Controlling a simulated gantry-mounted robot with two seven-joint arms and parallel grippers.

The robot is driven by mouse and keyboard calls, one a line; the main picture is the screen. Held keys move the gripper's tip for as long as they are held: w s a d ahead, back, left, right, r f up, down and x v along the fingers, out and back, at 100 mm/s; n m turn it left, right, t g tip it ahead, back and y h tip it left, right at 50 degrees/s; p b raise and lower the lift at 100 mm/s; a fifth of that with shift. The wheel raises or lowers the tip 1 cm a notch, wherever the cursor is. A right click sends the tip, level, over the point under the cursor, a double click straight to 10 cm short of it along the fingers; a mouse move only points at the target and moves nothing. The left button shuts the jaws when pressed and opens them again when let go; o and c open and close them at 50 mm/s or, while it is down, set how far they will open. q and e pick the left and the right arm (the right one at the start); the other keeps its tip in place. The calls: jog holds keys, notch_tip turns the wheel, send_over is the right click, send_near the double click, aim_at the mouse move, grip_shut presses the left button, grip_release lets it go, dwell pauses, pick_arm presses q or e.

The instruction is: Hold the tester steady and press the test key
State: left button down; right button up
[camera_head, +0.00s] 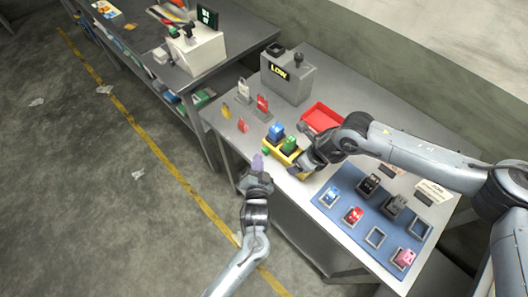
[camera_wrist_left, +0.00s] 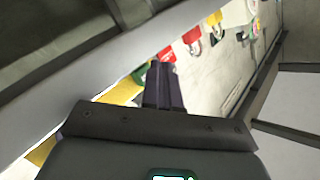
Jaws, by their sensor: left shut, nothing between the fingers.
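A yellow holder (camera_head: 298,165), which may be the tester, sits at the front edge of the bench with a blue block (camera_head: 276,130) and a green block (camera_head: 289,144) on it. A small green piece (camera_head: 266,150) shows at its left end. My right gripper (camera_head: 305,160) is at its right end; its fingertips are hidden, so I cannot tell whether it grips. My left gripper (camera_head: 257,163) is shut and empty, just off the bench's front edge, below the green piece in the head view. Its closed fingers also show in the left wrist view (camera_wrist_left: 165,86).
A grey box (camera_head: 288,80) reading "LOW" stands behind. Red tags or padlocks (camera_head: 262,103) stand left of it. A red tray (camera_head: 321,117) lies behind the yellow holder. A blue mat (camera_head: 345,226) with several small items fills the bench's right part.

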pick_arm(q)
jog(key=shift+s+a, duration=0.15)
jog(key=shift+s+a, duration=1.7)
jog(key=shift+a, duration=0.05)
pick_arm(e)
jog(key=o, duration=1.4)
